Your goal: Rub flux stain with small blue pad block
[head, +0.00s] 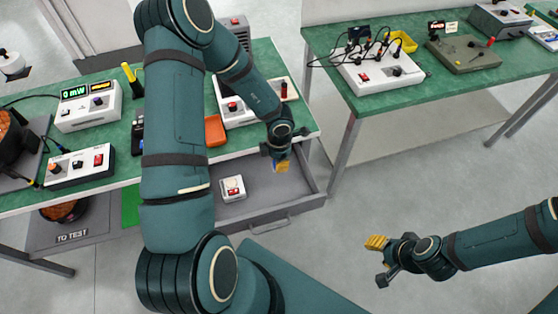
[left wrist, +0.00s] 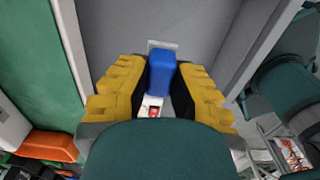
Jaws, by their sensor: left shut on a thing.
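My left gripper (head: 282,166) is over the open grey drawer (head: 262,207) under the near green bench. It is shut on a small blue pad block (left wrist: 162,72), which sits between its yellow fingers (left wrist: 160,90) in the left wrist view. I cannot make out a flux stain in either view. My right gripper (head: 377,243) is over the floor at the right, with yellow fingertips; I cannot tell whether it is open.
A small white box with a red part (head: 232,188) stands in the drawer. An orange tray (head: 215,131) and several white instruments are on the near bench (head: 115,160). A second green bench (head: 330,45) at the back right holds more devices. The floor between is clear.

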